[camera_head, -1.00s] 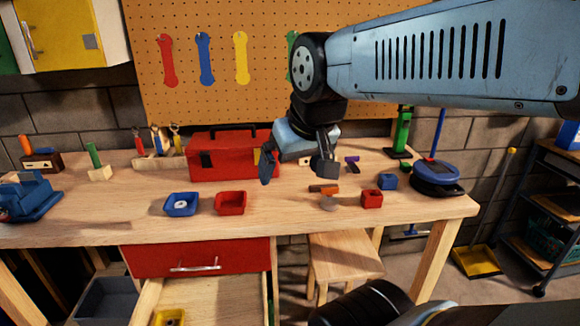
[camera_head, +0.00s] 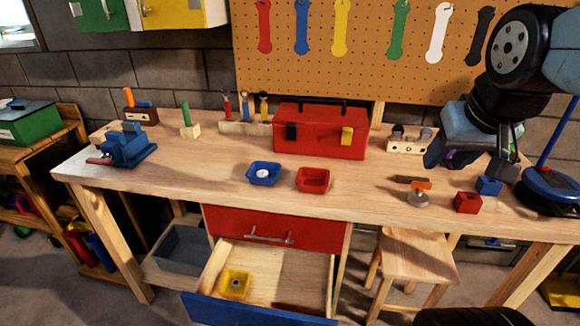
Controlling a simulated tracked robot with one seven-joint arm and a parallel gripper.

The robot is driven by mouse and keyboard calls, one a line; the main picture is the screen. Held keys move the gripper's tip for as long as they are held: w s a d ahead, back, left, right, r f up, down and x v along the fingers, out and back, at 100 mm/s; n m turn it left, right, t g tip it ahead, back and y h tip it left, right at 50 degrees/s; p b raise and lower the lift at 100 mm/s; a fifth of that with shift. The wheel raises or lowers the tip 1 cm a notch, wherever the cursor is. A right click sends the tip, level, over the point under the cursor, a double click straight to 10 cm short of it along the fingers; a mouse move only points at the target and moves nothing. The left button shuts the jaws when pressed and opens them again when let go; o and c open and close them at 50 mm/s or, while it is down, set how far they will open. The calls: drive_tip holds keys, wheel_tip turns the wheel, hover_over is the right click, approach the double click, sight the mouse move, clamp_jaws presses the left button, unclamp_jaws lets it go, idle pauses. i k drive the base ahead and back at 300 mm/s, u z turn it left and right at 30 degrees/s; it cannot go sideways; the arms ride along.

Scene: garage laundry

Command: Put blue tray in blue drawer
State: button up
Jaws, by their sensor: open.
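The blue tray (camera_head: 264,174) is a small square dish on the workbench, with a round pale thing lying in it. The blue drawer (camera_head: 262,311) is pulled open below the bench; its blue front edge shows at the bottom of the picture. A yellow tray (camera_head: 235,285) sits inside it at the left, and the rest of its wooden floor looks bare. My gripper (camera_head: 470,163) is open and empty, above the right part of the bench, well right of the blue tray.
A red tray (camera_head: 313,180) stands just right of the blue tray. A shut red drawer (camera_head: 275,228) is above the open one. A red toolbox (camera_head: 320,131) stands behind. A blue vise (camera_head: 127,147) is at the left, a stool (camera_head: 417,254) at the lower right.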

sight(295, 306)
drive_tip(key=z, duration=0.95)
drive_tip(key=k, duration=1.1)
drive_tip(key=u, duration=1.3)
drive_tip(key=i, duration=1.05)
